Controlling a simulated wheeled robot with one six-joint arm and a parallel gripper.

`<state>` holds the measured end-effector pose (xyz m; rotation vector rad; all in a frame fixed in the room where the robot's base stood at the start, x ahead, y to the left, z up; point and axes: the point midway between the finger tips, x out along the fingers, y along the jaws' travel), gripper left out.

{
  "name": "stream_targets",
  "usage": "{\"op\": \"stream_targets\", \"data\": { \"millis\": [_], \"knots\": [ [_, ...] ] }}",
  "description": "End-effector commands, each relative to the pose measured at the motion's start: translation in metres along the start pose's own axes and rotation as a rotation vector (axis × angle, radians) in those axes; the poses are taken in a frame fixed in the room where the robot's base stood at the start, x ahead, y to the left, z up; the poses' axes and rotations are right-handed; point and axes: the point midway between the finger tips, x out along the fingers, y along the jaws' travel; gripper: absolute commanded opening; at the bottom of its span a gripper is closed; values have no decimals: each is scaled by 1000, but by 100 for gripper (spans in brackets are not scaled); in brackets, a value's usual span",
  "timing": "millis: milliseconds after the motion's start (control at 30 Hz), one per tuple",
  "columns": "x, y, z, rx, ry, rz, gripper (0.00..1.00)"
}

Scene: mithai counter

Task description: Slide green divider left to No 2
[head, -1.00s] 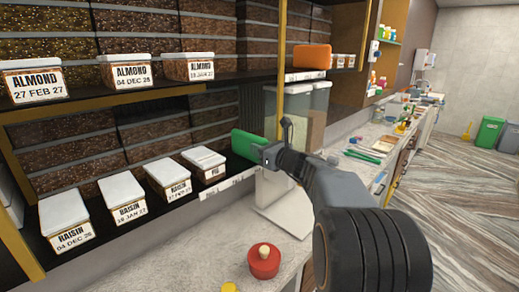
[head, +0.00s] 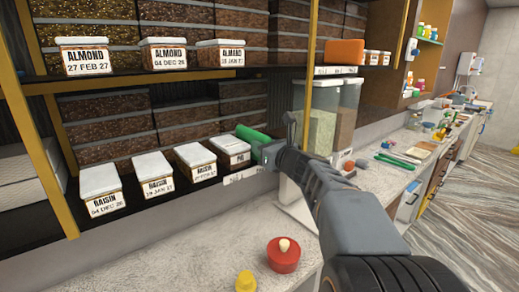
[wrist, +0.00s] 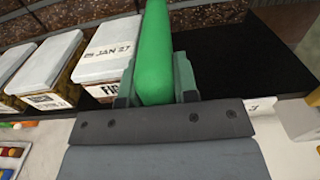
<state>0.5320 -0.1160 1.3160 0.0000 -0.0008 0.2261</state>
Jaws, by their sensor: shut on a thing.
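The green divider (head: 252,133) stands on the lower shelf, just right of the last white-lidded box (head: 229,147). In the wrist view the divider (wrist: 156,50) runs away from me into the shelf, between my two jaws. My gripper (head: 262,150) is shut on its front end; the jaws (wrist: 155,88) show on both sides of it. The box marked FIG (wrist: 107,50) is close at the divider's left. The shelf-edge strip (head: 243,174) carries small labels that I cannot read clearly; my gripper partly covers it.
Several RAISIN boxes (head: 154,174) line the lower shelf to the left. Bare dark shelf (wrist: 235,60) lies right of the divider. The upper shelf holds ALMOND boxes (head: 85,56) and an orange block (head: 344,52). A red lidded pot (head: 283,256) stands on the counter below.

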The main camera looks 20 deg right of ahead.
Motion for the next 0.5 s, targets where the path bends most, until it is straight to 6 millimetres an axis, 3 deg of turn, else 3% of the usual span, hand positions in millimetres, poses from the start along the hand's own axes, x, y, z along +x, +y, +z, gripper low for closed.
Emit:
{"op": "stream_targets", "data": {
  "millis": [167,200,433,500],
  "knots": [
    [0,0,1,-1,0,-1,0],
    [0,0,1,-1,0,-1,30],
    [1,2,0,0,0,3,52],
    [1,2,0,0,0,3,53]
  ]
}}
